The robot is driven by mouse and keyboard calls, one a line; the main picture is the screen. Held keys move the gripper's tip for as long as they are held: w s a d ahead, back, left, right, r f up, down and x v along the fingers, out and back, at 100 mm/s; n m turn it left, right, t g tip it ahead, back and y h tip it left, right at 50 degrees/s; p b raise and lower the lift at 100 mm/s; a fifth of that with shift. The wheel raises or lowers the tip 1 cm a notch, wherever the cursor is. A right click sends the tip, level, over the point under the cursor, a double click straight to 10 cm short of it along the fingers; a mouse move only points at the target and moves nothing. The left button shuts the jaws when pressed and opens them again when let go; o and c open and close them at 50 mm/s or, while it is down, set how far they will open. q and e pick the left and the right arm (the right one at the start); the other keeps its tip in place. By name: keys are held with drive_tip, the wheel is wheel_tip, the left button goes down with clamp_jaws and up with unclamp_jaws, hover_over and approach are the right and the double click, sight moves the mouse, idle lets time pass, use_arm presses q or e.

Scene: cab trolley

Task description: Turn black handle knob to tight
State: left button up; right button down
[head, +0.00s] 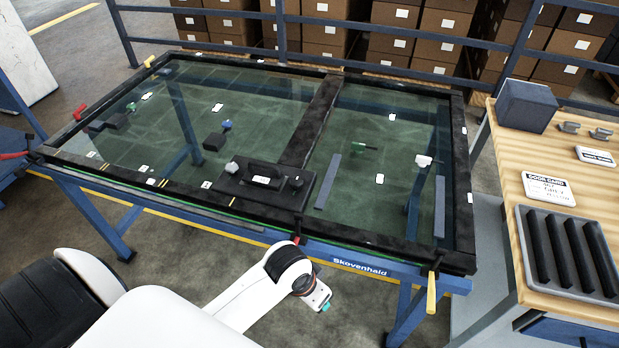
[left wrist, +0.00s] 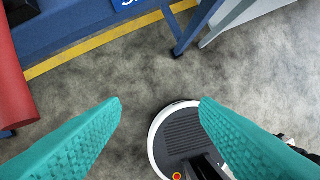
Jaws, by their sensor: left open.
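A black plate (head: 262,185) lies on the front of the glass panel, with a small pale knob (head: 232,168) at its left, a label in its middle and a greyish knob (head: 296,182) at its right. I cannot tell which knob, if any, is the black handle knob. A clamp with a red handle (head: 298,241) sits at the front edge; the red handle also shows at the left of the left wrist view (left wrist: 14,88). My left gripper (head: 325,306) is in front of the table, below that edge. Its teal fingers (left wrist: 160,103) are open and empty over the floor. My right gripper is not in view.
The black-framed glass panel (head: 318,110) rests on a blue trolley (head: 360,262). A yellow-handled clamp (head: 432,290) hangs at its front right corner. Black blocks with coloured knobs (head: 215,141) sit on the glass. A wooden bench (head: 510,180) stands at right. Blue rails (head: 340,60) run behind.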

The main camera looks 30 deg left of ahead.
use_arm(q)
drive_tip(key=w+a+g, duration=0.1)
drive_tip(key=w+a, duration=0.1)
drive_tip(key=w, duration=0.7)
drive_tip(key=n+g+y, duration=0.1)
drive_tip(key=n+g, duration=0.1)
drive_tip(key=n, duration=0.6)
approach(296, 181)
drive_tip(key=shift+n, duration=0.3)
wheel_tip(296, 181, down, 8)
drive_tip(key=shift+d+f, duration=0.1)
drive_tip(key=shift+f, duration=0.1)
drive_tip(key=shift+s, duration=0.1)
drive_tip(key=shift+c, duration=0.5)
drive_tip(key=c, duration=0.9)
